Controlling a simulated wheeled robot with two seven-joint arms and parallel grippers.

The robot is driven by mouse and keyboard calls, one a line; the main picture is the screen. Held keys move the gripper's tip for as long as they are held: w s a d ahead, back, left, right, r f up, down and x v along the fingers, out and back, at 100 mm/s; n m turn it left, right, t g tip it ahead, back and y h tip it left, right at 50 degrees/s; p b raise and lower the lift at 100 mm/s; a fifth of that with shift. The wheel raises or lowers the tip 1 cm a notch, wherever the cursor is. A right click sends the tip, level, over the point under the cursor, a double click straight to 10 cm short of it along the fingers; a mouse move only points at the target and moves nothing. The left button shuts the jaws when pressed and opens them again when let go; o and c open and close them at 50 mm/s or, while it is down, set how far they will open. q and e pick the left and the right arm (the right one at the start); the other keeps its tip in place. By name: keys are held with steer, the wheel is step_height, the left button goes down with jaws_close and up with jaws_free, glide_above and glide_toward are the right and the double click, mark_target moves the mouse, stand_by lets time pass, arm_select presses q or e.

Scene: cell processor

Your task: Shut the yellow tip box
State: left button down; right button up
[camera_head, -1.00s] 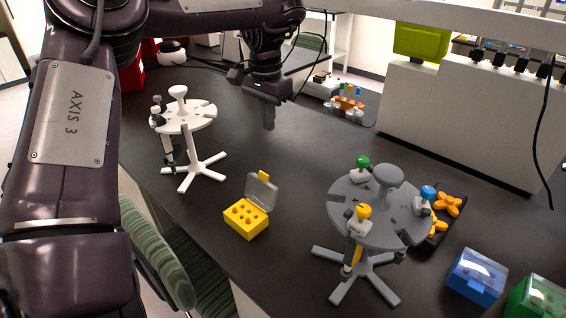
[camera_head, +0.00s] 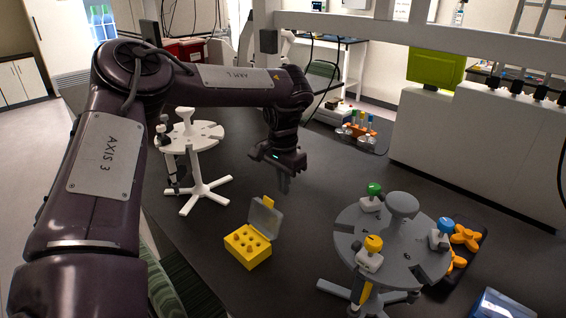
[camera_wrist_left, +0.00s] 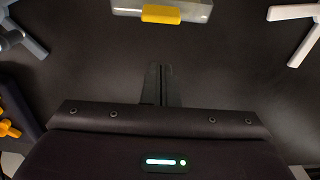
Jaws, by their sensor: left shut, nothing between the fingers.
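The yellow tip box (camera_head: 247,247) stands on the dark bench in the head view. Its clear lid (camera_head: 265,217) is open, standing up at the back, with a yellow tab (camera_head: 268,203) on its upper edge. My left gripper (camera_head: 285,187) is shut and empty, pointing down behind the box, a little beyond the raised lid and apart from it. In the left wrist view the shut fingers (camera_wrist_left: 161,72) point toward the lid (camera_wrist_left: 190,8) and its yellow tab (camera_wrist_left: 161,14) at the top edge. My right gripper is not in view.
A white pipette stand (camera_head: 205,187) is left of the box. A grey carousel stand (camera_head: 392,243) with pipettes is to the right, beside a black tray with orange pieces (camera_head: 465,237). A blue box (camera_head: 492,304) is at lower right. Bench behind the box is clear.

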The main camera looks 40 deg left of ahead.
arm_select(q)
steer(key=s+p, duration=0.2)
steer(key=s, duration=0.1)
steer(key=shift+s+a, duration=0.15)
steer(key=shift+s, duration=0.25)
steer(key=shift+w, duration=0.15)
